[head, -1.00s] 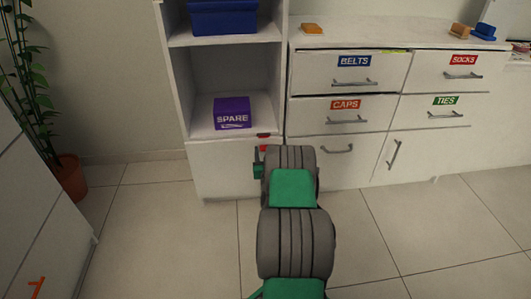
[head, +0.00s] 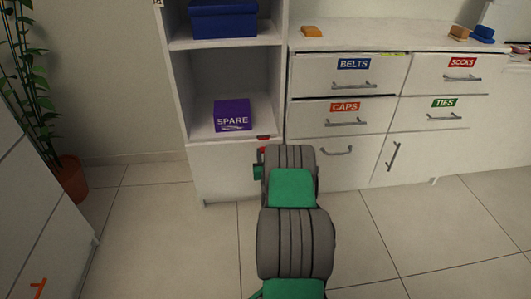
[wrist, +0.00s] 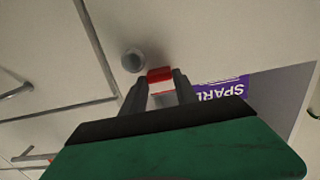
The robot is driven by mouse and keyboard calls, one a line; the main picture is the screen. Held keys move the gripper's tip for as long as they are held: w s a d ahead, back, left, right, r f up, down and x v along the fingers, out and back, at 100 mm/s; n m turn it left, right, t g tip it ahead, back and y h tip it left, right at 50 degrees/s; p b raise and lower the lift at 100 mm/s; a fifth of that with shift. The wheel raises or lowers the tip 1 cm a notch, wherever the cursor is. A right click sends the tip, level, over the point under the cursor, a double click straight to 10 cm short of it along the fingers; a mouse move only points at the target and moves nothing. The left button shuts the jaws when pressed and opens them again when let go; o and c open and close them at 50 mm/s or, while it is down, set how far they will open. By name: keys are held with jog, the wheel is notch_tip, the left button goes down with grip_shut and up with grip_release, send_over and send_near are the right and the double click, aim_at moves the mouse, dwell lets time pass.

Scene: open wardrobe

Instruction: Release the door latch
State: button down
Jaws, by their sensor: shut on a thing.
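A white lower door (head: 225,170) closes the compartment under the open shelves. A small dark red latch piece (head: 264,137) shows at its top right edge. My gripper (head: 261,151) is at this corner, mostly hidden behind my grey and green arm. In the wrist view, my gripper (wrist: 160,84) is shut on a red latch (wrist: 160,74), with a paler part below the red between the fingers. A round grey knob (wrist: 133,60) is just left of the fingertips. The door looks shut, though my arm hides part of its right edge.
A purple SPARE box (head: 232,115) stands on the shelf above the door, and a blue box (head: 223,18) is higher up. A drawer unit (head: 345,85) with metal handles adjoins at right. A potted plant (head: 72,178) stands at left. The tiled floor (head: 150,230) in front is clear.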

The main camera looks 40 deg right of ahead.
jog(key=r+p, duration=0.1)
jog(key=p, duration=0.1)
jog(key=r+g+y+p, duration=0.1)
jog(key=p, duration=0.1)
jog(key=shift+s+a+g, duration=0.1)
jog(key=shift+s+g, duration=0.15)
jog(key=shift+g, duration=0.05)
jog(key=shift+r+g+y+p, duration=0.55)
jog(key=shift+g+y+p, duration=0.25)
jog(key=shift+g+p, duration=0.6)
jog(key=shift+r+g+y+p, duration=0.6)
jog(key=shift+g+y+p, duration=0.3)
jog(key=shift+p, duration=0.8)
jog(key=shift+r+g+y+p, duration=0.55)
jog(key=shift+g+y+p, duration=0.15)
jog(key=shift+g+p, duration=0.75)
jog(key=c, duration=0.9)
grip_release()
jog(key=shift+r, duration=0.1)
jog(key=shift+c, duration=0.2)
